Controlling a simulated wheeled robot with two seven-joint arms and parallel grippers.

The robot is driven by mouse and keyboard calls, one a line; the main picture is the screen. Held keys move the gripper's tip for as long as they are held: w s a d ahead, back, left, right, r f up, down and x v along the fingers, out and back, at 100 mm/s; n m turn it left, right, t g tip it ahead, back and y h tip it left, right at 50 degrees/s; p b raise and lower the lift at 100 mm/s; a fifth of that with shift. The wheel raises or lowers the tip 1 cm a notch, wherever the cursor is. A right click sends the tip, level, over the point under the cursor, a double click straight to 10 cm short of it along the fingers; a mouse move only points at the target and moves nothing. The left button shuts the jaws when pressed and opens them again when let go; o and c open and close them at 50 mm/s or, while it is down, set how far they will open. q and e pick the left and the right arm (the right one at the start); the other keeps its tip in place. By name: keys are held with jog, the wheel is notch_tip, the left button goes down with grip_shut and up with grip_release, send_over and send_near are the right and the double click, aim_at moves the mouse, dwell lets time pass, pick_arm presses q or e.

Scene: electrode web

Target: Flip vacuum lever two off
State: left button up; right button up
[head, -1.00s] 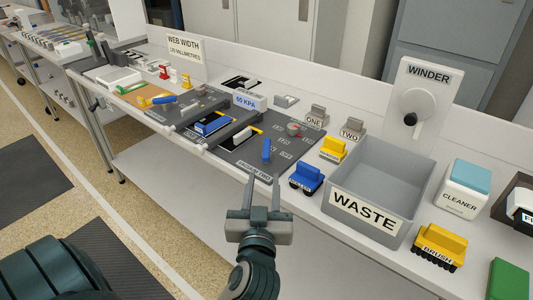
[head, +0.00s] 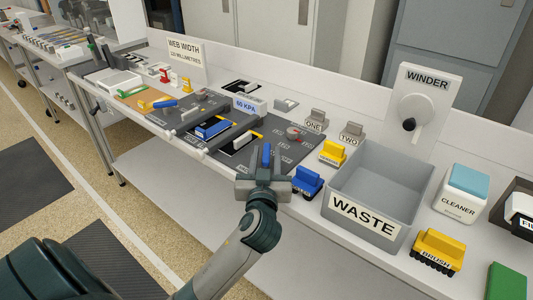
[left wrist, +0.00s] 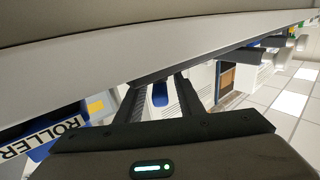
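The blue vacuum lever two (head: 266,153) stands upright near the front edge of a dark grey panel (head: 290,150). In the earlier head view a label reading VACUUM TWO shows in front of it; my gripper now hides that label. My left gripper (head: 265,163) is open, with one finger on each side of the lever. In the left wrist view the blue lever (left wrist: 160,95) shows between the two fingers (left wrist: 160,98), with gaps visible beside it. My right gripper is not in view.
The grey WASTE bin (head: 365,218), a yellow brush (head: 438,250) and the winder (head: 415,112) stand further right. Blocks marked ONE (head: 316,121) and TWO (head: 351,133) stand behind.

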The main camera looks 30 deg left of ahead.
pick_arm(q)
jog(key=shift+w+a, duration=0.1)
jog(key=shift+w, duration=0.1)
jog(key=shift+c, duration=0.6)
grip_shut()
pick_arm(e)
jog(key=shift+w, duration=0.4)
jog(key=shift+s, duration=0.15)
